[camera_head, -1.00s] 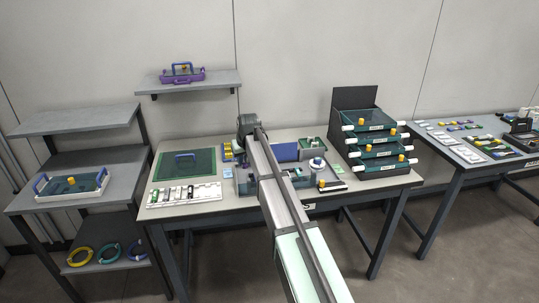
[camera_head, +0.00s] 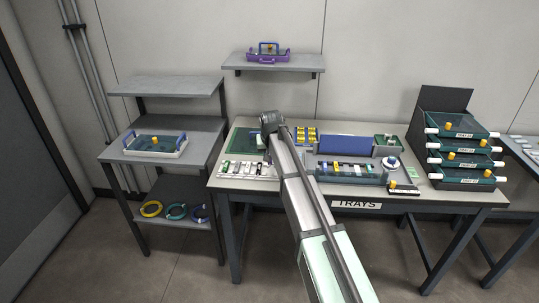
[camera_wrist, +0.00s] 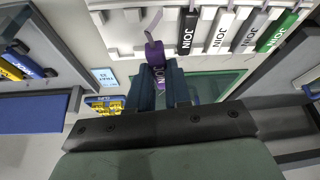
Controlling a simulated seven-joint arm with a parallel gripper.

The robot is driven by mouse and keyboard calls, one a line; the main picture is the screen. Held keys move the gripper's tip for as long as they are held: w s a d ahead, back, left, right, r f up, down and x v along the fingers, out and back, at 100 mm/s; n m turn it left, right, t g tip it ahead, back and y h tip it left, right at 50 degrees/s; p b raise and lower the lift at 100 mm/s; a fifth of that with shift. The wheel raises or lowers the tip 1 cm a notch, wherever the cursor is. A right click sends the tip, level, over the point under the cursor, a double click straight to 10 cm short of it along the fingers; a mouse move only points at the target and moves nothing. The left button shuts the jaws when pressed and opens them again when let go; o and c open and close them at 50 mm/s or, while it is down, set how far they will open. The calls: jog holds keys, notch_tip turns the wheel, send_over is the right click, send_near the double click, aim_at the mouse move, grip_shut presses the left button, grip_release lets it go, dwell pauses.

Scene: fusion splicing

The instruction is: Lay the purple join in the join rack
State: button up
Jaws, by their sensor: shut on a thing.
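The purple join (camera_wrist: 154,52) is in my gripper (camera_wrist: 165,72) in the wrist view, standing out past the two dark blue fingers, which are closed on it. Its far end overlaps the near edge of the white join rack (camera_wrist: 215,41); I cannot tell whether it touches. The rack holds black, white, grey and green joins to the right of the purple one, and the part at the left looks bare. In the head view the rack (camera_head: 233,176) lies at the table's front left. My arm reaches over the table just right of it, and hides the fingers and purple join there.
A green mat (camera_head: 240,145) lies behind the rack. A teal tray (camera_head: 372,180) with coloured strips stands right of my arm, with a blue panel (camera_head: 343,143) behind it. Stacked drawers (camera_head: 463,160) stand at the table's right end. A grey shelf unit (camera_head: 165,87) stands left.

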aim_at(270, 173)
jog(key=shift+w+d+m+h, duration=0.15)
jog(key=shift+m+h, duration=0.15)
jog(key=shift+m, duration=0.6)
jog(key=shift+f, duration=2.25)
jog(key=shift+f, duration=0.65)
jog(key=o, duration=0.9)
